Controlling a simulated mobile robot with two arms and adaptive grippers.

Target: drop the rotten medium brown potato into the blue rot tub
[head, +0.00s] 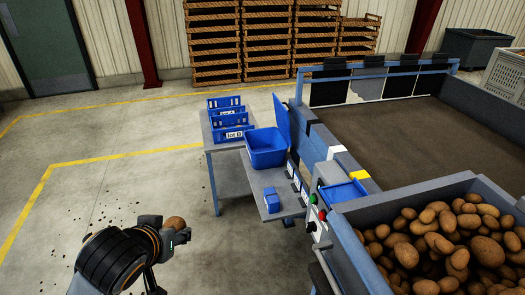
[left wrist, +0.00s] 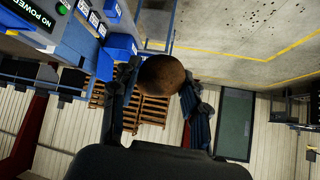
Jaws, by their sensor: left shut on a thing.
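The brown potato (head: 176,223) is held in my left gripper (head: 172,236) at the lower left of the head view, over open floor. In the left wrist view the potato (left wrist: 161,76) sits between the two dark fingers, which are shut on it. No rot shows on the side I see. An open blue tub (head: 267,158) stands on the grey side table beside the grader, to the right of and beyond the gripper. It looks empty, and I read no label on it. My right gripper is not in view.
Blue lot crates (head: 232,133) stand behind the tub on the grey table (head: 228,172). A small blue box (head: 272,200) lies nearer. The grader's hopper (head: 352,250), full of potatoes, is at the lower right. The floor between gripper and table is clear.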

